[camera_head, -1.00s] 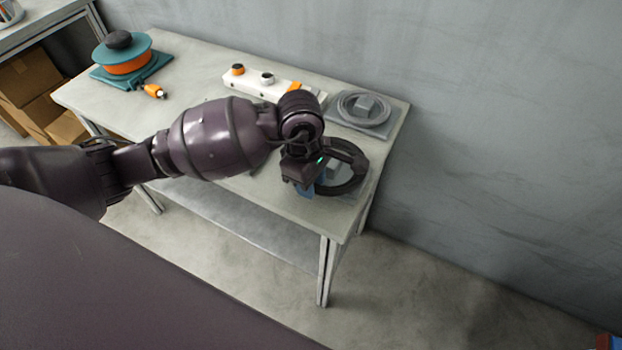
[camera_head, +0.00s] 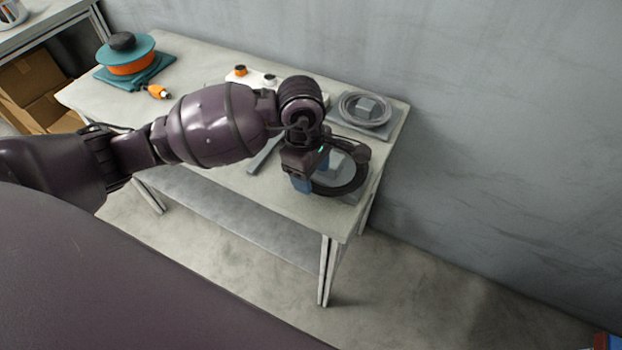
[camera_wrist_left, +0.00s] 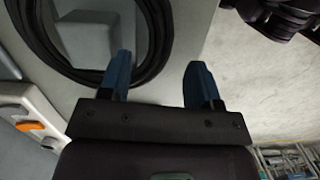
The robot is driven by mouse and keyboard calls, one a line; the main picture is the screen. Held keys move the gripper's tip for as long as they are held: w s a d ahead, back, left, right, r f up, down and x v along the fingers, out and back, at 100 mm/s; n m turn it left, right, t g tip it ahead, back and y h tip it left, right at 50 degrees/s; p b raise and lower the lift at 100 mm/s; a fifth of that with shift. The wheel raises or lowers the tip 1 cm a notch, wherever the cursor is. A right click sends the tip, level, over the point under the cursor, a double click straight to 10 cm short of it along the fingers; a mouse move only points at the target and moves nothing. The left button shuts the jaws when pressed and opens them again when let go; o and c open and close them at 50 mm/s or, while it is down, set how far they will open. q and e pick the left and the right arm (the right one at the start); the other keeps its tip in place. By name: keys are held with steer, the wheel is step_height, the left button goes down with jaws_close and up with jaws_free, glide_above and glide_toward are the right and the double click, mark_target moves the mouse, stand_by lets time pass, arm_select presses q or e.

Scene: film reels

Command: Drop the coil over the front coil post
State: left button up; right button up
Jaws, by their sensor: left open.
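The black coil (camera_head: 352,188) lies low around the grey front coil post (camera_head: 336,161) at the table's near right corner. In the left wrist view the coil (camera_wrist_left: 163,45) loops around the post (camera_wrist_left: 93,35), which stands inside the ring. My left gripper (camera_head: 306,186) is at the coil's left side, partly hiding it. In the left wrist view its two blue fingers (camera_wrist_left: 158,75) are apart with nothing gripped between them; one finger is close to the coil's edge, and I cannot tell whether it touches.
A grey coil (camera_head: 350,112) sits around another post behind. A white strip with orange and dark knobs (camera_head: 240,75) lies partly behind my arm. A teal and orange reel (camera_head: 125,58) stands far left. The wall is close behind the table (camera_head: 215,195).

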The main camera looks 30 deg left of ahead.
arm_select(q)
step_height(320, 180, up, 9)
steer(key=a+p, duration=0.1)
steer(key=s+d+n+g+h, duration=0.2)
steer(key=s+d+n+h, duration=0.65)
steer(key=d+h, duration=0.5)
steer(key=a+f+n+t+y, duration=0.5)
steer(key=a+n+t, duration=0.4)
steer(key=n, duration=0.9)
steer(key=a+f+n+t+y, duration=0.5)
steer(key=n+t, duration=0.6)
steer(key=n, duration=0.6)
steer(key=s+a+f+n+g+y, duration=0.5)
steer(key=s+a+f+n+g, duration=0.2)
steer(key=s+f+n, duration=0.3)
steer(key=shift+s+f, duration=0.8)
steer(key=shift+f, duration=0.15)
